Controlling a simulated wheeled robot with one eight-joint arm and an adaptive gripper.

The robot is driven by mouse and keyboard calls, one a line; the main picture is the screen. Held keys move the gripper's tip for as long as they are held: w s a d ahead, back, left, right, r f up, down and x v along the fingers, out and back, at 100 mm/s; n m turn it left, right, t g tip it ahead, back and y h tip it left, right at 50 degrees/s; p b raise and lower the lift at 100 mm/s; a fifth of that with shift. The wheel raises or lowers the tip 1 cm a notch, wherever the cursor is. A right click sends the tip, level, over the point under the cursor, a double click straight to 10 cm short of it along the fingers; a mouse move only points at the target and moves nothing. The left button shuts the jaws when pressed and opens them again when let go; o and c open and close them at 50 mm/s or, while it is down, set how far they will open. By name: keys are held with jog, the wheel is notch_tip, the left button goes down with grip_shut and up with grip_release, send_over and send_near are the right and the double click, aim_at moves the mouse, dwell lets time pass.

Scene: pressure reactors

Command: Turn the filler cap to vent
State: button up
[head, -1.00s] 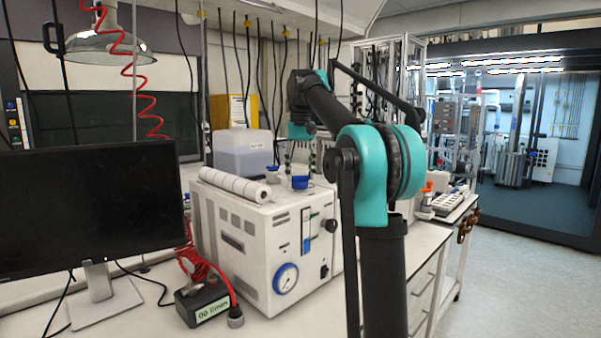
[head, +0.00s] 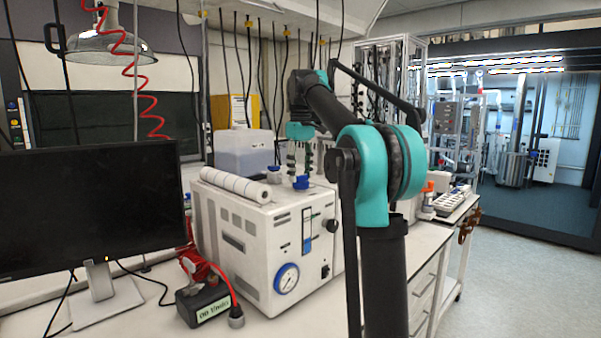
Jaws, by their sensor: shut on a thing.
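The white reactor unit (head: 235,262) stands on the bench, with a round pressure gauge (head: 287,279) on its front. The blue filler cap (head: 302,182) is on its top, near the back. My gripper (head: 300,175) points down from above, with its dark fingers at the cap. It is shut on the cap. The fingers hide part of the cap, and its exact turn angle and any markings are too small to read.
A second, smaller cap (head: 274,173) with a blue top is just left of the gripper. A white roll (head: 236,186) lies on the unit's top left. A clear bin (head: 243,152) stands behind. A monitor (head: 90,208) and dark box (head: 203,303) are at left.

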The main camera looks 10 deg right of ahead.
dwell(0.3)
jog(key=o, duration=1.2)
jog(key=shift+c, duration=0.2)
jog(key=shift+r, duration=0.1)
notch_tip(320, 180, up, 12)
jog(key=shift+s, duration=0.1)
